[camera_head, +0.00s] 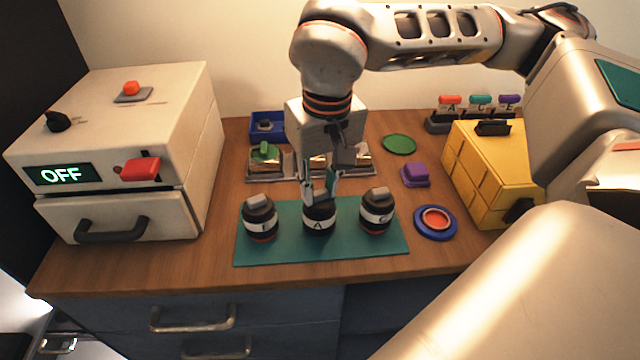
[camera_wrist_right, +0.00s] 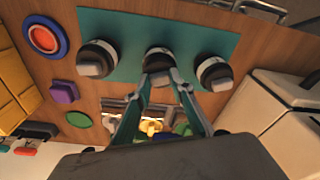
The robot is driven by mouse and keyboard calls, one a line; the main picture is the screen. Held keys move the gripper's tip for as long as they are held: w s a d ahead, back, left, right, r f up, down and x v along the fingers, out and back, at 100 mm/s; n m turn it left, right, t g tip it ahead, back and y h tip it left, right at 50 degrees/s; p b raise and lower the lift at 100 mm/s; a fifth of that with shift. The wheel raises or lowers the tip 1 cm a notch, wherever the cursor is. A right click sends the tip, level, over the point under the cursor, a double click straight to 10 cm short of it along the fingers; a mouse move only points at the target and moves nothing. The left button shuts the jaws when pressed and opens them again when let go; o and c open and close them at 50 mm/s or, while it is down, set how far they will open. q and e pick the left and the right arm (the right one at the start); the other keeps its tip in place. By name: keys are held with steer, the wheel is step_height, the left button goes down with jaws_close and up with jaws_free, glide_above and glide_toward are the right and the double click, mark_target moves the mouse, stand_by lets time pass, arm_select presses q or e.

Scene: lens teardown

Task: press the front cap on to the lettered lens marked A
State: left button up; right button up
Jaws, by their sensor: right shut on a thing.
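The lens marked A (camera_head: 318,222) is a black cylinder with a white band, standing upright in the middle of the green mat (camera_head: 285,255). It also shows in the right wrist view (camera_wrist_right: 160,53). My right gripper (camera_head: 320,198) points down directly over it. Its fingertips (camera_wrist_right: 160,82) are shut on the grey grip of the black front cap (camera_wrist_right: 157,77) at the lens top. The fingers partly hide the cap, and I cannot tell whether it is fully seated. My left gripper is not in view.
Capped lenses stand close by, one left (camera_head: 259,218) and one right (camera_head: 376,211). A white machine (camera_head: 120,130) reading OFF stands left. A blue-rimmed red dish (camera_head: 435,222), purple block (camera_head: 415,175) and yellow drawer box (camera_head: 490,170) are right. Metal trays (camera_head: 283,175) lie behind.

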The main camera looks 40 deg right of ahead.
steer(key=o, duration=1.3)
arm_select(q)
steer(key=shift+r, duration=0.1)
arm_select(e)
steer(key=shift+r+p, duration=1.2)
steer(key=shift+r, duration=0.45)
arm_select(q)
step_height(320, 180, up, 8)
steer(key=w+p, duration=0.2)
steer(key=p, duration=0.1)
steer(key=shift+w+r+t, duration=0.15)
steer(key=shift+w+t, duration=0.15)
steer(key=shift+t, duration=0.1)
arm_select(e)
steer(key=shift+r, duration=1.9)
jaws_close()
